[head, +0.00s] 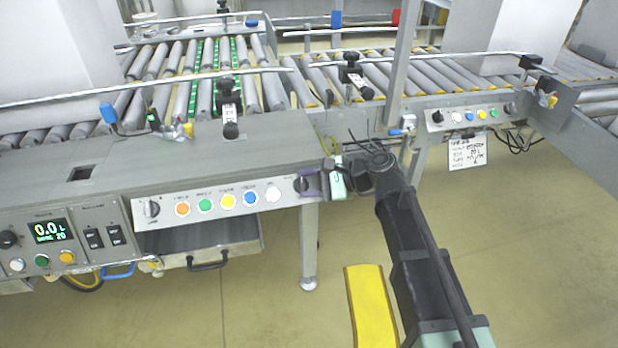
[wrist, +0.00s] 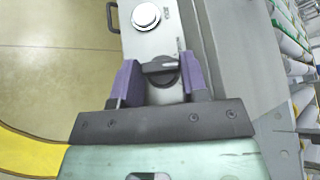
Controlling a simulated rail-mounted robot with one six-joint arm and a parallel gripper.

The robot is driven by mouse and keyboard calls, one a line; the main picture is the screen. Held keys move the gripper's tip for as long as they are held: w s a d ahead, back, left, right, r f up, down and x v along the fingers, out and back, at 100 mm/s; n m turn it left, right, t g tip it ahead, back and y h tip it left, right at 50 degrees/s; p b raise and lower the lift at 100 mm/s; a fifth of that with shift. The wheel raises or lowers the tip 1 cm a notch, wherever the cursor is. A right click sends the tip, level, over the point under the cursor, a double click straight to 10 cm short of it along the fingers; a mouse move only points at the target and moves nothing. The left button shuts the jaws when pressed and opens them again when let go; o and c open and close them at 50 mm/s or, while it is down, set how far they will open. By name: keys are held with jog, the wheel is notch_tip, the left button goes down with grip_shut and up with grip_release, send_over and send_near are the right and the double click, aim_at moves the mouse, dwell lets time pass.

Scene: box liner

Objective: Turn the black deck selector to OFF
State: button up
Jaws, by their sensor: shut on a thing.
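The black selector (wrist: 162,72) sits at the right end of the deck's button panel, past the white button (wrist: 146,15). In the wrist view its grip bar lies nearly crosswise between the fingers. Small label marks beside it are too blurred to read. My gripper (wrist: 161,80) is shut on the selector, with one purple finger on each side. In the head view my gripper (head: 310,184) reaches the panel's right end from the right, and the selector (head: 300,185) is partly hidden by the fingers.
Orange, green, yellow and blue buttons (head: 250,198) line the panel (head: 165,222), with another black selector (head: 152,208) at its left end. A display box (head: 48,230) stands farther left. Roller conveyors (head: 290,85) lie behind. A second button panel (head: 470,116) is at the right.

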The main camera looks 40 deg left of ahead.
jog(key=shift+n+h, duration=0.3)
jog(key=shift+n, duration=0.1)
jog(key=o, duration=0.9)
jog(key=shift+w, duration=0.1)
